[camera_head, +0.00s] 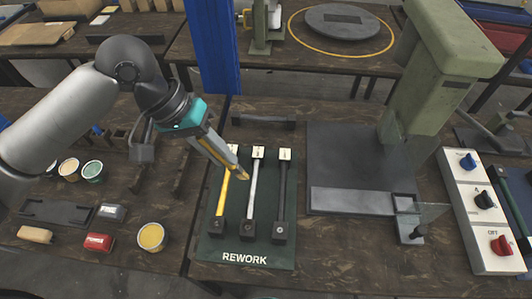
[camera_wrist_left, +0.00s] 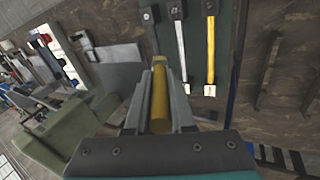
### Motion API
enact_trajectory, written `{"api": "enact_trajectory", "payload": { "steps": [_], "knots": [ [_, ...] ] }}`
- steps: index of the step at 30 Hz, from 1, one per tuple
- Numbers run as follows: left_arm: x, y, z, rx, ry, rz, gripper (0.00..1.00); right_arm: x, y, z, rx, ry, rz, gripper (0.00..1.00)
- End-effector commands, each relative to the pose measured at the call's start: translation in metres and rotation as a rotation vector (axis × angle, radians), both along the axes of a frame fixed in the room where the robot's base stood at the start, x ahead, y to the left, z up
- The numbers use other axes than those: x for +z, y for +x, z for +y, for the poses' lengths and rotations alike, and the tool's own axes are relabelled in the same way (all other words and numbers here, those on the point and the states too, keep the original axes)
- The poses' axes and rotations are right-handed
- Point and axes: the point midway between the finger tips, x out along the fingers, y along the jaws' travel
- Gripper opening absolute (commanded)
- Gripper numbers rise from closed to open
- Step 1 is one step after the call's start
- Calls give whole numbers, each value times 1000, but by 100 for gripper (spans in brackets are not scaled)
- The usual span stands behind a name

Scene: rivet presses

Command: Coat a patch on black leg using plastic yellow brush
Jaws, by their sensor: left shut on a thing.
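My left gripper (camera_head: 236,170) is shut on the yellow brush (camera_wrist_left: 160,98), which shows as a yellow cylinder between the fingers in the left wrist view. Its bristle end cannot be made out. The gripper points down over the upper part of the dark green REWORK mat (camera_head: 244,260), between the yellow leg (camera_head: 224,190) and the white leg (camera_head: 253,190). The black leg (camera_head: 283,195) lies to the right of the white one, apart from the gripper. Each leg has a pale tag at its far end and a dark block at its near end. My right gripper is not in view.
A green press (camera_head: 440,60) with a dark plate (camera_head: 345,160) stands to the right. A white switch box (camera_head: 480,210) is beyond it.

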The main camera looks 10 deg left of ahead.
Motion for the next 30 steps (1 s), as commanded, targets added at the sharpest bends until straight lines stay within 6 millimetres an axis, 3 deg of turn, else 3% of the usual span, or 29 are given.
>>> {"api": "enact_trajectory", "payload": {
  "steps": [1, 6, 15, 22, 30],
  "knots": [
    [9, -2, -8, -19, -18, 5, 0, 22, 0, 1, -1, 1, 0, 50],
    [7, -11, -34, -79, -77, -5, 0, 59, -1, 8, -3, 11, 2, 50],
    [1, -30, -64, -158, -148, -34, 0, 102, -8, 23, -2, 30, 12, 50],
    [-5, -36, -70, -177, -163, -45, 0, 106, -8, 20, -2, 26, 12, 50],
    [-22, -36, -70, -179, -163, -47, 0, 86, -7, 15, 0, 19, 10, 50]
  ]
}}
